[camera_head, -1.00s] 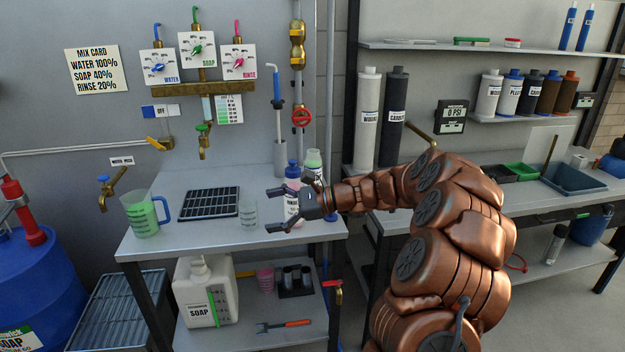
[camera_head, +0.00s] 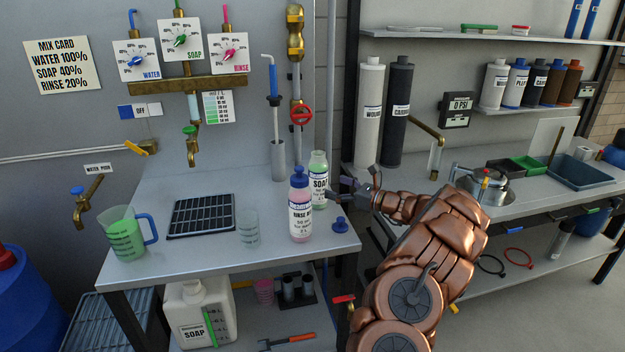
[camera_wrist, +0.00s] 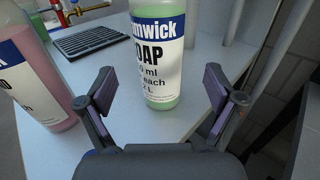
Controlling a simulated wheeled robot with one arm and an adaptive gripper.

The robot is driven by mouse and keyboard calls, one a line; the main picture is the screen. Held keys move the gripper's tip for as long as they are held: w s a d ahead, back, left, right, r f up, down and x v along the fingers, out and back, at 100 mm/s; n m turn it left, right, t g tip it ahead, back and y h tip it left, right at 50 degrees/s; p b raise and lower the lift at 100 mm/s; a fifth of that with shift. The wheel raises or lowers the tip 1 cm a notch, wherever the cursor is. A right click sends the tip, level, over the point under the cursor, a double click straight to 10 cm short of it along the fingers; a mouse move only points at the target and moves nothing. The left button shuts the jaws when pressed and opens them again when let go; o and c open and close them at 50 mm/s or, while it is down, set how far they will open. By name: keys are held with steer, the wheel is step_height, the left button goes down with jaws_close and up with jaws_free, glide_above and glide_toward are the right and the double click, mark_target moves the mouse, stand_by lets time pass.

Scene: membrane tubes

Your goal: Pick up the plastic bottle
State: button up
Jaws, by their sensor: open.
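A clear plastic bottle with green liquid and a SOAP label (camera_head: 318,170) stands upright and uncapped at the back right of the metal table. It also fills the upper middle of the wrist view (camera_wrist: 160,55). A pink rinse bottle with a blue cap (camera_head: 299,215) stands in front and left of it; its side shows at the left of the wrist view (camera_wrist: 35,75). My gripper (camera_head: 345,190) is open and empty at the right of the soap bottle. In the wrist view its fingers (camera_wrist: 158,88) spread to either side of the soap bottle, just short of it.
A blue stopper (camera_head: 340,226) lies near the right table edge. An empty beaker (camera_head: 248,230), a black drain grid (camera_head: 202,214) and a green-filled jug (camera_head: 125,236) stand further left. A grey holder (camera_head: 278,160) stands behind the bottles.

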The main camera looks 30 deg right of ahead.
mark_target(319, 153)
steer(key=shift+f+p+x, duration=0.15)
steer(key=shift+p+x, duration=0.3)
steer(key=shift+x, duration=1.2)
steer(key=shift+f+p+x, duration=0.1)
steer(key=shift+p+x, duration=0.3)
steer(key=shift+x, duration=1.25)
steer(key=shift+c, duration=0.3)
steer(key=c, duration=1.6)
steer(key=shift+o, duration=0.2)
steer(key=shift+r, duration=0.15)
steer(key=shift+r+b, duration=0.75)
steer(key=shift+r, duration=4)
